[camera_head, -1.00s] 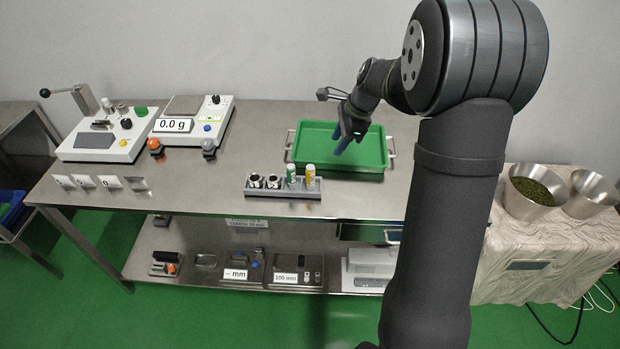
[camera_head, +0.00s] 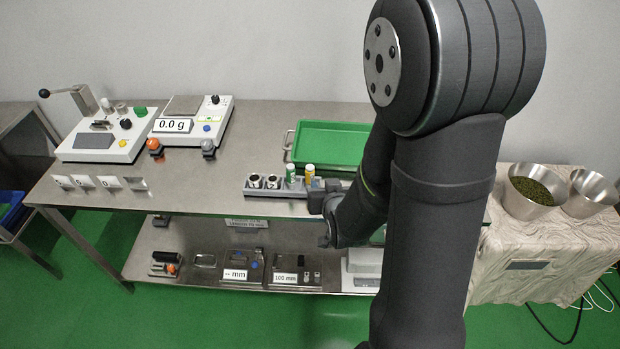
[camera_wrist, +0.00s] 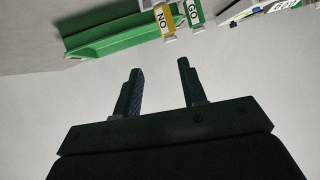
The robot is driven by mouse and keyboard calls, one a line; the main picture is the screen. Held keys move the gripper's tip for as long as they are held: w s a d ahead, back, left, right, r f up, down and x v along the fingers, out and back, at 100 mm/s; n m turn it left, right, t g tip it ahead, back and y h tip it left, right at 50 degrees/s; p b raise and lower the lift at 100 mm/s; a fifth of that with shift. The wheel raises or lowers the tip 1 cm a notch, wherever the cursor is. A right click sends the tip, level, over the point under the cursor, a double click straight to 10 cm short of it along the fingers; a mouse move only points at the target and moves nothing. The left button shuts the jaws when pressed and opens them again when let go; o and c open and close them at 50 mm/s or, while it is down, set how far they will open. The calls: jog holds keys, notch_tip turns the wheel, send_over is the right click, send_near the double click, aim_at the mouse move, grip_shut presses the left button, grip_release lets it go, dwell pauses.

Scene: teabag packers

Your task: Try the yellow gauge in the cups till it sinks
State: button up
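The yellow gauge (camera_head: 310,173) stands upright in the grey rack (camera_head: 283,192), beside the green gauge (camera_head: 291,174). Two dark-topped cups (camera_head: 254,181) (camera_head: 272,181) sit in the rack to their left. In the wrist view the yellow gauge (camera_wrist: 166,18) reads "NO" and the green gauge (camera_wrist: 194,12) reads "GO". My gripper (camera_wrist: 160,76) is open and empty, its two fingers apart and pointing toward the yellow gauge without touching it. In the head view my gripper is near the rack's right end, its fingers partly hidden.
The green tray (camera_head: 325,125) lies behind the rack, partly hidden by my arm. The scale (camera_head: 195,133) reads 0.0 g at the back left, beside a lever device (camera_head: 75,151). The table between rack and scale is mostly clear. Steel bowls (camera_head: 515,202) stand right.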

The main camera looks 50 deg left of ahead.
aim_at(309, 166)
jog(key=shift+n+y, duration=0.5)
jog(key=shift+n, duration=0.3)
jog(key=x, duration=1)
jog(key=shift+s+a+r, duration=0.1)
jog(key=shift+s+a, duration=0.15)
jog(key=shift+a, duration=0.1)
jog(key=shift+f+x, duration=0.25)
jog(key=shift+x, duration=2.4)
jog(key=shift+s, duration=0.2)
jog(key=c, duration=0.8)
